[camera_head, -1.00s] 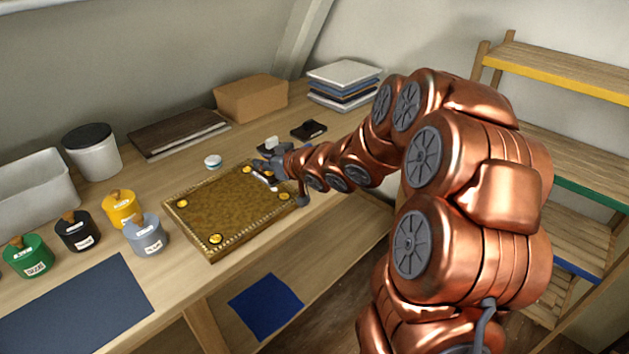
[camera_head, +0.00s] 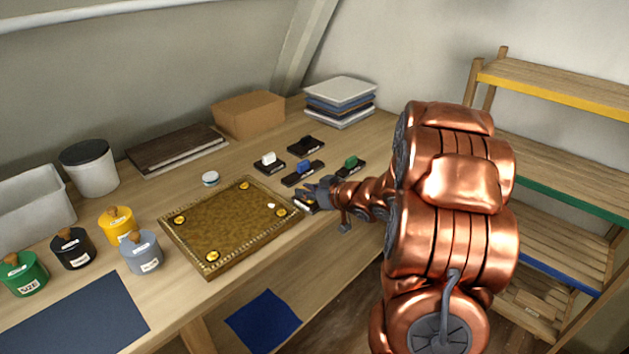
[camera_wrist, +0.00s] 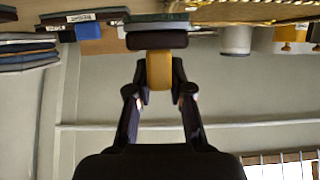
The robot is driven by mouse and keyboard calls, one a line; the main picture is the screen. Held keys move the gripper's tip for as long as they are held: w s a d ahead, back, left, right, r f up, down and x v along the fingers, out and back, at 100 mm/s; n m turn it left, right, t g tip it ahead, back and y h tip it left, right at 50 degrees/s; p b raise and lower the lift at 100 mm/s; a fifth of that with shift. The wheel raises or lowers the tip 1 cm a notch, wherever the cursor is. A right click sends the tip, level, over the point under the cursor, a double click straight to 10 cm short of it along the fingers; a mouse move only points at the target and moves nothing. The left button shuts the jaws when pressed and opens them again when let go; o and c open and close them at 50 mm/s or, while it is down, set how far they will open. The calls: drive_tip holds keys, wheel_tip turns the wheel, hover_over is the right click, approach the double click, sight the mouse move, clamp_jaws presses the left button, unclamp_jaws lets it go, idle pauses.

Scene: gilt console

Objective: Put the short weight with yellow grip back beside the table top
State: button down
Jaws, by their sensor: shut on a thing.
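The short weight with yellow grip (camera_head: 304,203) is dark and partly hidden by my gripper (camera_head: 318,194). In the wrist view, my gripper (camera_wrist: 159,84) is shut on the yellow grip (camera_wrist: 160,66), with the dark weight body (camera_wrist: 157,40) beyond the fingertips. The table top (camera_head: 225,222) is a gilded panel with a yellow fitting at each corner, lying flat on the bench. The weight is at the panel's right edge, low over the bench. I cannot tell whether it touches the bench. A small pale spot shows on the panel near its right side.
Weights with blue (camera_head: 303,170), green (camera_head: 350,163) and white (camera_head: 268,159) grips stand behind my gripper, near a black one (camera_head: 306,145). Several labelled pots, one yellow (camera_head: 118,222), stand left of the panel. A round white tin (camera_head: 210,178) sits behind it.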

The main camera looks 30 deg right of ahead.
drive_tip(key=w+d+p, duration=0.1)
drive_tip(key=w+d, duration=0.1)
drive_tip(key=w+d+p, duration=0.1)
drive_tip(key=w+d, duration=0.2)
drive_tip(key=w+d+f+p, duration=0.1)
drive_tip(key=w+d, duration=0.1)
drive_tip(key=w, duration=0.1)
drive_tip(key=shift+w+d, duration=0.15)
drive_tip(key=shift+d, duration=0.2)
drive_tip(key=shift+f, duration=1.7)
drive_tip(key=shift+f, duration=0.15)
drive_tip(key=c, duration=1.1)
unclamp_jaws()
drive_tip(key=shift+o, duration=0.2)
